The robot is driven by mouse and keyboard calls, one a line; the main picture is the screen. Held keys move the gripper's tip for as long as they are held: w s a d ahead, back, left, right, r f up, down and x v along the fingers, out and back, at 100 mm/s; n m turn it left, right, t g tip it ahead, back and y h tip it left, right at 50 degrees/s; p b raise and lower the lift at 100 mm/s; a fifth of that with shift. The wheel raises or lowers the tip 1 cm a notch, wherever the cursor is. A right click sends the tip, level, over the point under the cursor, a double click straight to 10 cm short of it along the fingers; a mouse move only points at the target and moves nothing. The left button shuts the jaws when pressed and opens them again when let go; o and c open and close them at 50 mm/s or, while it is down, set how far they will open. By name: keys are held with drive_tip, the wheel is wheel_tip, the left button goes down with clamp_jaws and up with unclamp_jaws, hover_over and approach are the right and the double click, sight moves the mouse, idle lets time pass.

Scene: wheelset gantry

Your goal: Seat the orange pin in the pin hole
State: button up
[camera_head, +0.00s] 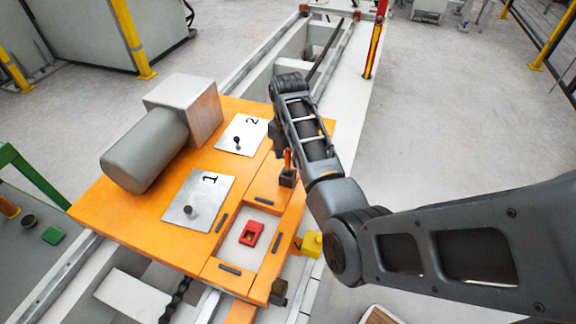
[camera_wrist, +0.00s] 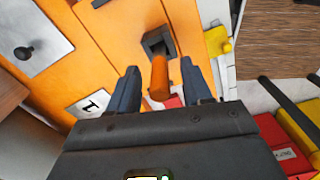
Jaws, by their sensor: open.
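The orange pin (camera_head: 288,158) stands roughly upright at a dark square block (camera_head: 288,178) on the right part of the orange deck. In the wrist view the pin (camera_wrist: 159,78) points toward me, its far end at the dark square recess (camera_wrist: 156,42). How deep it sits I cannot tell. My gripper (camera_wrist: 158,70) is open, with one finger on each side of the pin and gaps visible. In the head view my arm hides most of the gripper. Another dark block (camera_head: 278,292) is at the deck's near right corner; whether it holds a hole I cannot tell.
The orange deck (camera_head: 110,205) carries a grey cylinder with a box (camera_head: 150,150) and plates marked 1 (camera_head: 198,200) and 2 (camera_head: 241,134). A red block (camera_head: 251,233) lies in a pale recess. A yellow block (camera_head: 312,244) is beside the deck. Open floor is at right.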

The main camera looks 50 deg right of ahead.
clamp_jaws()
drive_tip(key=shift+r, duration=0.15)
idle(0.6)
